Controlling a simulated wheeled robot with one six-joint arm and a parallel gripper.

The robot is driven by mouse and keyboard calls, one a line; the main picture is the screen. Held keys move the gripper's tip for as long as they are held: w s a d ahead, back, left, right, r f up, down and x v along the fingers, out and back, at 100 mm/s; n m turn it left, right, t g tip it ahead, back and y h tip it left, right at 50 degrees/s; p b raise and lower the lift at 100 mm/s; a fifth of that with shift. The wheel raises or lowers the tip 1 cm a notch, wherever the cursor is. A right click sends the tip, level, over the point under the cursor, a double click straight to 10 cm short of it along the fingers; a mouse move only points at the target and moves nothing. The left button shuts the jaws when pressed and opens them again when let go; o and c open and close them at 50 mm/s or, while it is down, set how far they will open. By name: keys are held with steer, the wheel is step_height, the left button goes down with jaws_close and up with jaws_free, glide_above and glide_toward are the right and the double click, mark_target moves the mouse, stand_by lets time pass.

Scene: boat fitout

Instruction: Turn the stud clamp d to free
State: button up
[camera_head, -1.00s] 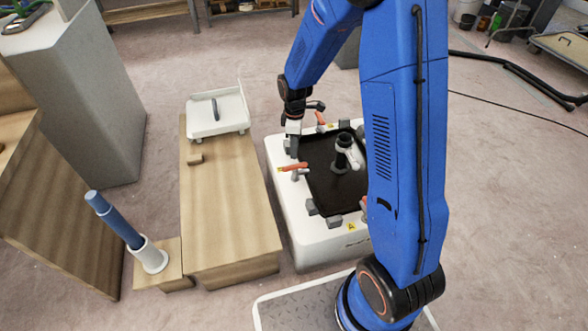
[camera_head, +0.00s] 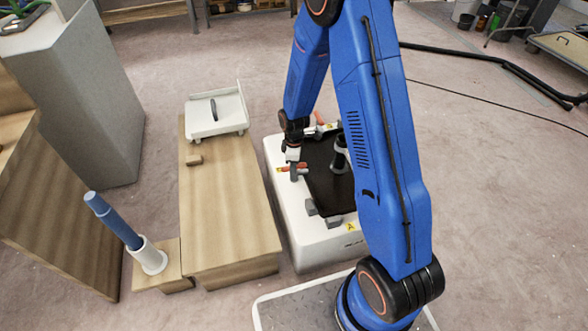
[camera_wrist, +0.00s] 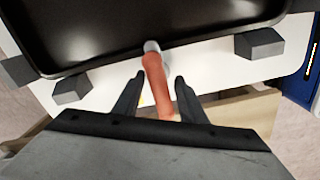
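A clamp with an orange-red handle (camera_wrist: 156,82) shows in the wrist view, between the two dark fingers of my gripper (camera_wrist: 158,90). The fingers are apart, one on each side of the handle, with gaps visible. Its grey pivot end (camera_wrist: 152,46) sits by the rim of the black tray (camera_wrist: 120,22). In the head view my gripper (camera_head: 294,168) is at the left edge of the white block (camera_head: 290,215), over this red handle (camera_head: 285,169). Another red-handled clamp (camera_head: 319,120) is at the far edge. I cannot read any clamp's letter.
Grey blocks (camera_head: 334,221) line the black tray's edge, and a black upright post (camera_head: 340,150) stands on it. A wooden bench (camera_head: 228,215) with a white tray (camera_head: 217,125) stands to the left. A blue-handled tool (camera_head: 115,220) stands in a white holder (camera_head: 150,256).

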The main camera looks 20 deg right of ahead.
jaws_close()
steer(key=shift+m, duration=0.3)
steer(key=m, duration=1.4)
steer(key=c, duration=0.9)
jaws_free()
steer(key=shift+m, duration=1.7)
steer(key=shift+o, duration=0.4)
